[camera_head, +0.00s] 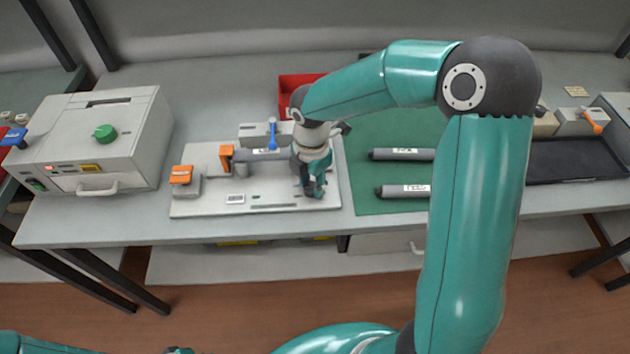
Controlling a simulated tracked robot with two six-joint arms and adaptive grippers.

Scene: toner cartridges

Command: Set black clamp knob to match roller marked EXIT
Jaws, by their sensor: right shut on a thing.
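My right gripper (315,188) points down at the right end of the grey fixture plate (205,209). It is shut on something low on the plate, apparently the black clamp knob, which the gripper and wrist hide. The knob's setting cannot be read. A grey roller (252,156) with a white label lies across the fixture, its right end hidden behind my wrist. Two more dark grey labelled rollers, one farther back (393,154) and one nearer (396,191), lie on the green mat. I cannot read EXIT on any label. My left gripper is not in view.
The fixture has orange blocks (181,174) at left and a blue-handled lever (272,130). A grey machine with a green knob (104,133) stands left. A red bin (295,84) is behind. A black tray (572,163) lies right. The green mat (384,126) has free room.

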